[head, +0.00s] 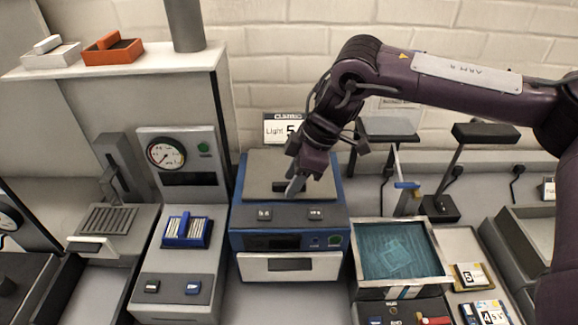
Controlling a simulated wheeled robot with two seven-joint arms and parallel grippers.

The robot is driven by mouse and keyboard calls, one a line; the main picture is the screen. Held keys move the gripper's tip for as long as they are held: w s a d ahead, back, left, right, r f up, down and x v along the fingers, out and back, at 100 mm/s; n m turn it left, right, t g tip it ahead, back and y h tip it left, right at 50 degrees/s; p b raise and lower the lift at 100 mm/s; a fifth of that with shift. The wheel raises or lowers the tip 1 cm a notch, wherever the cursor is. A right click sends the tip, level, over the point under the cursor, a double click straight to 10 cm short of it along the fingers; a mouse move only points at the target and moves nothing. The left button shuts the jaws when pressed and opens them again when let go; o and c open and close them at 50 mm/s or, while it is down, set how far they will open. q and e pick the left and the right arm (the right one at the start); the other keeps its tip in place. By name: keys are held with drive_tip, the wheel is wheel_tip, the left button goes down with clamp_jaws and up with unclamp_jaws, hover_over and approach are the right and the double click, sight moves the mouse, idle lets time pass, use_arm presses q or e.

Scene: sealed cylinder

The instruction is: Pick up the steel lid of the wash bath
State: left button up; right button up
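A flat grey steel plate (257,188) with a dark handle (279,186) lies on top of the blue machine (290,225). I take it for the steel lid, but no label on it confirms this. My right gripper (295,184) points down over the plate, its grey fingertip beside the handle's right end. Whether it touches the handle, and how far apart its fingers are, I cannot tell. An open square bath of teal liquid (398,250) stands to the right of the blue machine, with a shape visible under the liquid. My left gripper is not in view.
A grey gauge unit (188,160) with a blue rack (187,231) stands to the left. A small upright stand with a blue clip (406,186) and a dark-topped stand (440,206) are behind the bath. A brick wall closes the back.

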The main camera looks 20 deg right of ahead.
drive_tip(key=shift+a+f, duration=0.2)
drive_tip(key=shift+f, duration=0.1)
clamp_jaws()
drive_tip(key=shift+r, duration=0.15)
